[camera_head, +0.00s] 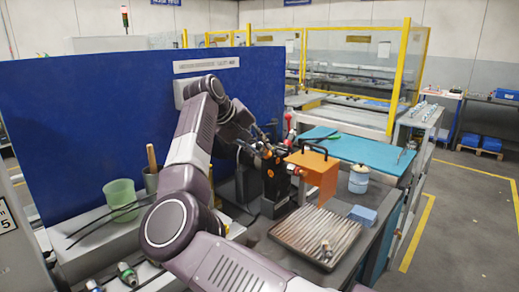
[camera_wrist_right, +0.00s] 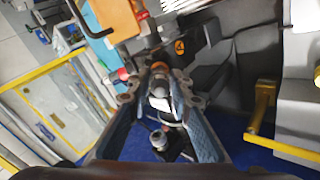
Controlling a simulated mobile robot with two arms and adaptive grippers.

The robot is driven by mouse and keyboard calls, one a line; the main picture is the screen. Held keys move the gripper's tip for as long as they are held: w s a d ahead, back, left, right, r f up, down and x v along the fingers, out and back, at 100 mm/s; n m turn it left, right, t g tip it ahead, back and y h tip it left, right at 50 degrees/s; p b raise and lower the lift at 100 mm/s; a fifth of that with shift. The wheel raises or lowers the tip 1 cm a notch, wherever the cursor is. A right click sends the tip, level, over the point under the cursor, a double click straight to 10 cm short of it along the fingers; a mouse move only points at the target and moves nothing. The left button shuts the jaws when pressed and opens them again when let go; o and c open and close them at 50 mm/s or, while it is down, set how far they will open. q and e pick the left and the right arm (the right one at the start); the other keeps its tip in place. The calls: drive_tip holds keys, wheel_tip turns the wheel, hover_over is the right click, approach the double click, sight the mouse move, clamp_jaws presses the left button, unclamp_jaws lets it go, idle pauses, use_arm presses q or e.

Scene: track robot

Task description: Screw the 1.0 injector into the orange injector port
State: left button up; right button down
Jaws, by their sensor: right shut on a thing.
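My right gripper (camera_head: 262,149) reaches over to the dark fixture (camera_head: 272,185) in the middle of the bench. In the right wrist view the fingers of my right gripper (camera_wrist_right: 163,98) are shut on a metallic, light-tipped injector (camera_wrist_right: 159,88). Its far end points at the fixture, close to a small orange ring. I cannot tell whether it touches the port or is seated in it. Its marking cannot be read. In the head view the gripper and fixture parts hide it. My left gripper is in neither view.
An orange box with a black handle (camera_head: 314,176) stands right of the fixture. A ribbed tray (camera_head: 290,238) holds small metallic parts. A green cup (camera_head: 120,199), a white jar (camera_head: 359,180) and a blue block (camera_head: 362,215) stand nearby. A blue panel (camera_head: 85,115) closes the back.

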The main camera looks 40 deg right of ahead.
drive_tip(key=shift+m, duration=0.6)
drive_tip(key=shift+m, duration=1.4)
drive_tip(key=c, duration=1.7)
unclamp_jaws()
drive_tip(key=shift+c, duration=0.7)
